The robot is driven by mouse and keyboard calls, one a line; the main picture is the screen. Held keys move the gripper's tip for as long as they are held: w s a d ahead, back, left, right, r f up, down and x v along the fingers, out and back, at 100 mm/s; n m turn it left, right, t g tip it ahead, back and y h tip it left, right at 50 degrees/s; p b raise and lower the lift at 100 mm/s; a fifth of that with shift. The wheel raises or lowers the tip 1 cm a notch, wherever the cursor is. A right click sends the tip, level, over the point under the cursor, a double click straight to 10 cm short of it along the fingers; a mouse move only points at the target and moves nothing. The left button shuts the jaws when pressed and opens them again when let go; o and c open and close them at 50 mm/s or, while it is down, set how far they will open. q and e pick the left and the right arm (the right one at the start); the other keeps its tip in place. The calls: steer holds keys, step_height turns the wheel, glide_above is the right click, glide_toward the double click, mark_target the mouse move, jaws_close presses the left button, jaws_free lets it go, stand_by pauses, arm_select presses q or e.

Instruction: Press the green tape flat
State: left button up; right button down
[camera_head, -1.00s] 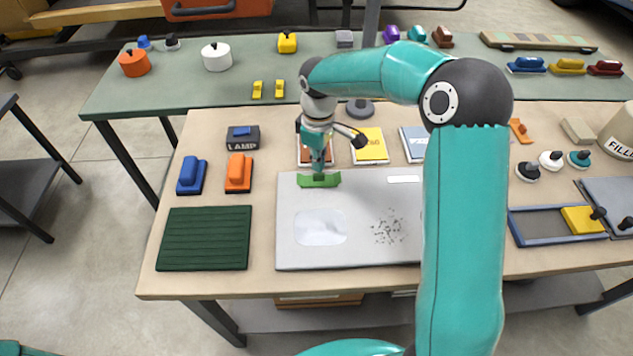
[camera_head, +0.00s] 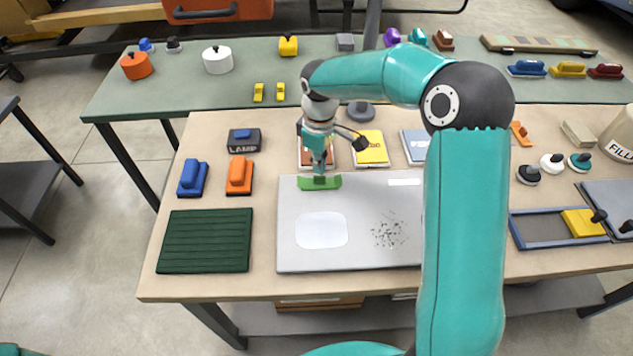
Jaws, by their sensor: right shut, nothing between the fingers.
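The green tape (camera_head: 333,183) is a short strip at the upper left edge of the grey panel (camera_head: 362,190). Its ends look slightly raised, but it is too small to tell how flat it lies. My right gripper (camera_head: 319,177) points down over the middle of the strip. It is shut with nothing between its fingers, and its tips seem to touch the tape. The tips hide part of the strip's middle. My left gripper is not in view.
The panel also bears a pale patch (camera_head: 321,230) and dark specks (camera_head: 389,232). A dark green ribbed mat (camera_head: 205,241), a blue block (camera_head: 192,178) and an orange block (camera_head: 239,175) lie to the left. My right arm hides the panel's right part.

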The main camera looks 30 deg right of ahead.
mark_target(319, 176)
steer(key=shift+f+b, duration=0.8)
steer(key=shift+f, duration=0.3)
stand_by(0.8)
steer(key=shift+r, duration=0.15)
stand_by(0.5)
steer(key=shift+r+p, duration=2.8)
steer(key=shift+r, duration=0.65)
